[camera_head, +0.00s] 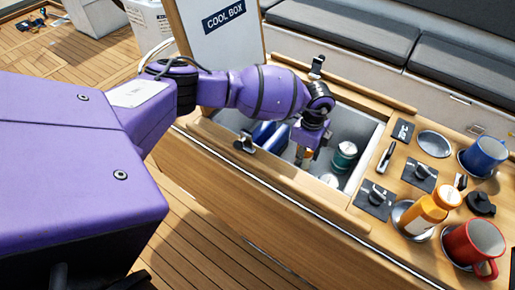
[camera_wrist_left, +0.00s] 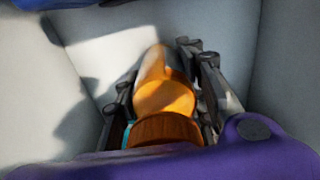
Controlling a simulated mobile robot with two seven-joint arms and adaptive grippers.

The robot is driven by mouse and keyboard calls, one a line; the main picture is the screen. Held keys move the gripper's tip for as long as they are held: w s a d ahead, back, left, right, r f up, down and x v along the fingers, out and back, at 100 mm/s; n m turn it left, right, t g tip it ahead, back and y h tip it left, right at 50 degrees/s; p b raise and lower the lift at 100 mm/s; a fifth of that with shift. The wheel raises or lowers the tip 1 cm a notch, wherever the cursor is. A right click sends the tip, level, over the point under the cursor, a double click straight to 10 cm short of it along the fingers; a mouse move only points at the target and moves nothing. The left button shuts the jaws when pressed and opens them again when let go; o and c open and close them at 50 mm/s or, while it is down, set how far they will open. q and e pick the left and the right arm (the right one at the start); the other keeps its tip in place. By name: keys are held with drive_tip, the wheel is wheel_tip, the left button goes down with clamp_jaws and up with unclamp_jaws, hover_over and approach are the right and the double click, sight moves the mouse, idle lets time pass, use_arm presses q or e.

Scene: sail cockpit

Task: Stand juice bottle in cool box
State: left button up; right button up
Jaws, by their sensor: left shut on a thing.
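The cool box (camera_head: 379,143) is an open grey-walled well in the wooden counter, its labelled lid (camera_head: 214,50) raised. My left gripper (camera_head: 304,154) reaches down inside it and is shut on the juice bottle. In the left wrist view the orange juice bottle (camera_wrist_left: 163,97), with a brownish-orange cap, lies between the fingers, with the pale box walls around it. In the head view the gripper hides nearly all of the bottle. I cannot tell whether its base touches the box floor. My right gripper is not in view.
Blue items (camera_head: 262,134) and a green can (camera_head: 345,154) stand in the cool box beside my gripper. On the counter to the right are an orange bottle (camera_head: 427,211), a blue mug (camera_head: 484,156), a red mug (camera_head: 475,242) and black fittings (camera_head: 376,201).

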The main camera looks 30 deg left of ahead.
use_arm(q)
drive_tip(key=shift+w+r, duration=0.1)
drive_tip(key=shift+r, duration=0.05)
drive_tip(key=o, duration=1.4)
wheel_tip(320, 180, up, 12)
drive_tip(key=shift+r+p, duration=0.1)
drive_tip(key=shift+p, duration=0.35)
